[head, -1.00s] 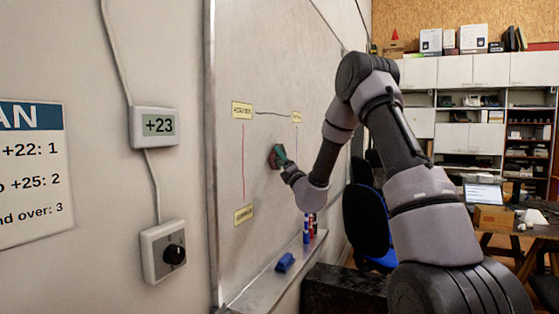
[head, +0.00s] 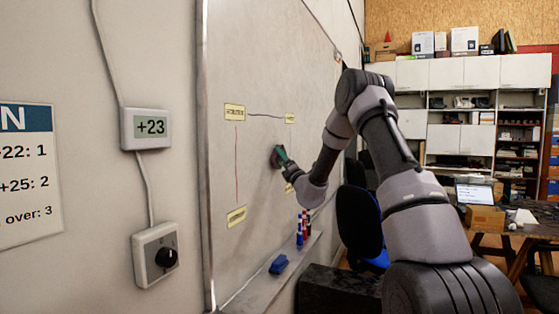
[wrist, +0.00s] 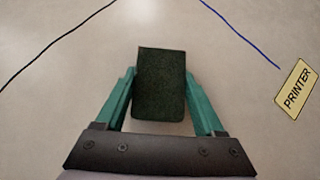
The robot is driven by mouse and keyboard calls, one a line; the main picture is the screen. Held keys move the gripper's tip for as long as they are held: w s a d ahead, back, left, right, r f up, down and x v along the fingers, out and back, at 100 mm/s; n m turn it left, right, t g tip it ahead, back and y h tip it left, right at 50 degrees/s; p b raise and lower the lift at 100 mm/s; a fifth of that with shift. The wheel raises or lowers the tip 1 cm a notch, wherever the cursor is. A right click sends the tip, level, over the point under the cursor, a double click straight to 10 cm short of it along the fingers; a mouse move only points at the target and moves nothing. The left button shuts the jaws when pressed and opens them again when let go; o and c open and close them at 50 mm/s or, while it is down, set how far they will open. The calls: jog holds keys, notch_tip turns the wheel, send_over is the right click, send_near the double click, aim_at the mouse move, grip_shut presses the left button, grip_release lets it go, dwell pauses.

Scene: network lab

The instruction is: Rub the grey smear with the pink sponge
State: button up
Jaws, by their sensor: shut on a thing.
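My gripper (head: 283,157) is at the whiteboard (head: 262,70), between its yellow labels. It is shut on the sponge (head: 275,158), which shows a dull reddish edge in the head view. In the wrist view my gripper (wrist: 160,95) has its green fingers on both sides of the sponge (wrist: 161,85), whose near face looks dark green to black. The sponge is at or very close to the board; I cannot tell if it touches. I cannot make out the grey smear in either view; the sponge and gripper hide part of the board.
Yellow labels (head: 235,112) joined by thin lines are on the board; a PRINTER label (wrist: 296,87) is at right in the wrist view. The tray below holds a blue eraser (head: 279,264) and several markers (head: 303,228). A blue chair (head: 362,225) stands right of the board.

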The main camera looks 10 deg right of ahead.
jog(key=shift+w, duration=0.2)
jog(key=shift+s+a, duration=0.1)
jog(key=shift+s+a, duration=0.2)
jog(key=shift+s, duration=0.05)
jog(key=shift+s+a, duration=1)
jog(key=shift+s, duration=0.45)
jog(key=shift+s+a, duration=1)
jog(key=shift+s, duration=0.4)
jog(key=shift+s+a, duration=1)
jog(key=shift+s, duration=0.45)
jog(key=s+d, duration=0.3)
jog(key=d, duration=0.2)
jog(key=shift+s, duration=0.25)
jog(key=shift+s+d, duration=0.9)
jog(key=shift+d, duration=0.25)
